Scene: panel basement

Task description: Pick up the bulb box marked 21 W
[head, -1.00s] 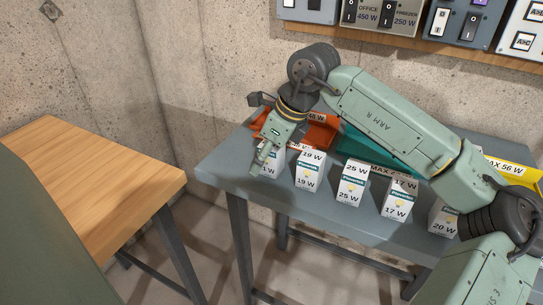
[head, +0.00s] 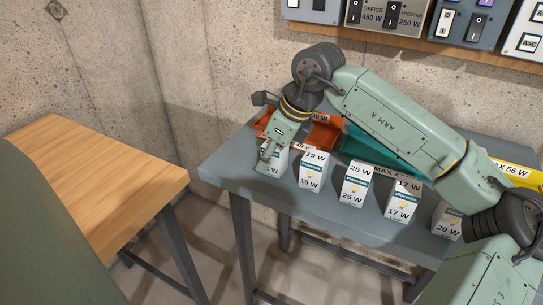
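The leftmost white bulb box (head: 275,168) stands upright at the left end of the row on the grey table. Its front label is partly covered and reads only "1 W" at the end, so I cannot read its first digit. My gripper (head: 266,158) points down at this box, and its fingers overlap the box's upper left part in the head view. I cannot tell whether the fingers touch the box or how far apart they are. The box shows no visible lift from the table.
Other boxes stand to the right: 19 W (head: 312,171), 25 W (head: 355,184), 17 W (head: 402,199) and 20 W (head: 447,222). Behind them are an orange tray (head: 322,136), a teal tray (head: 352,147) and a yellow tray (head: 518,172). A wooden table (head: 90,185) stands left across a gap.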

